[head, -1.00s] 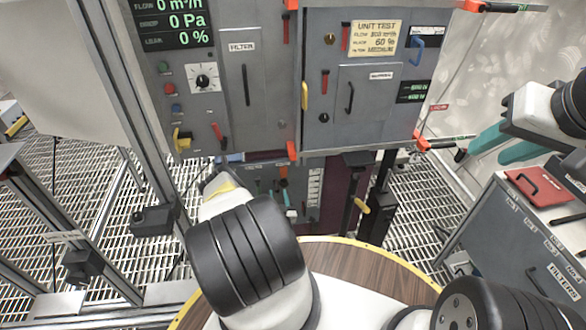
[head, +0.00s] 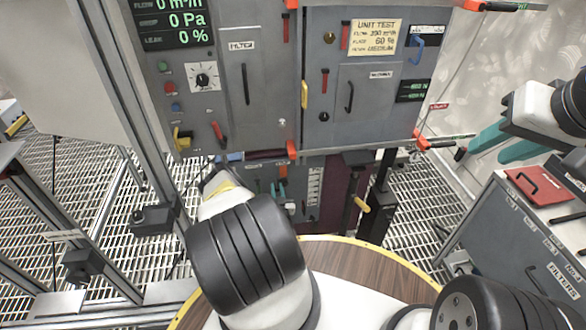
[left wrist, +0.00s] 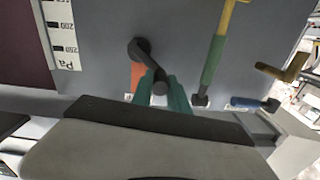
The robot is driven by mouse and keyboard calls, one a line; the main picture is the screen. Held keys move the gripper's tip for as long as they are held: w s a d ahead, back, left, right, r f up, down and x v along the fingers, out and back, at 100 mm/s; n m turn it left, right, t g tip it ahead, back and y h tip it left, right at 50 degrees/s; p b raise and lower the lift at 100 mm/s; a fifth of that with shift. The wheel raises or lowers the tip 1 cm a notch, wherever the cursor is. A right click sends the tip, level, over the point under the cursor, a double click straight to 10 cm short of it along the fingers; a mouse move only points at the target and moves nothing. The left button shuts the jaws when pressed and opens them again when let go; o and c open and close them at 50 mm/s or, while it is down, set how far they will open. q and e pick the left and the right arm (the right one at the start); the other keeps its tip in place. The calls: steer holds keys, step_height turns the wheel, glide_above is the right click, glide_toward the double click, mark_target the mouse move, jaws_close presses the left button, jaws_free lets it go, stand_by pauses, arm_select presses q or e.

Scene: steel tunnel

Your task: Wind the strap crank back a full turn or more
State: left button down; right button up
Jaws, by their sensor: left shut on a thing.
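The strap crank (left wrist: 139,49) is a short dark arm with a grip on a grey panel, seen in the left wrist view. My left gripper (left wrist: 160,91) has its two teal fingers shut around the crank's grip. In the head view my left arm reaches to the lower panel (head: 302,210), and its hand is mostly hidden there. The crank is too small to make out in that view. My right gripper (head: 486,155) is at the right in the head view, its teal fingers apart and empty, away from the panel.
Beside the crank are a green-and-yellow lever (left wrist: 214,60), a blue handle (left wrist: 250,102) and a brown-yellow handle (left wrist: 284,68). A pressure scale (left wrist: 62,35) is on the other side. Metal posts stand at left.

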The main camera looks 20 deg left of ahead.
arm_select(q)
steer(key=shift+f, duration=0.1)
steer(key=n, duration=0.2)
steer(key=f+n, duration=0.1)
steer(key=shift+s+a, duration=0.2)
steer(key=shift+a, duration=0.1)
steer(key=shift+s+a+f+n, duration=0.1)
steer(key=shift+f+n, duration=0.35)
steer(key=shift+n, duration=0.55)
steer(key=shift+s+a+f+n, duration=0.1)
steer(key=shift+f+n, duration=0.3)
steer(key=shift+n, duration=0.6)
steer(key=c, duration=1.3)
jaws_free()
steer(key=shift+w, duration=0.1)
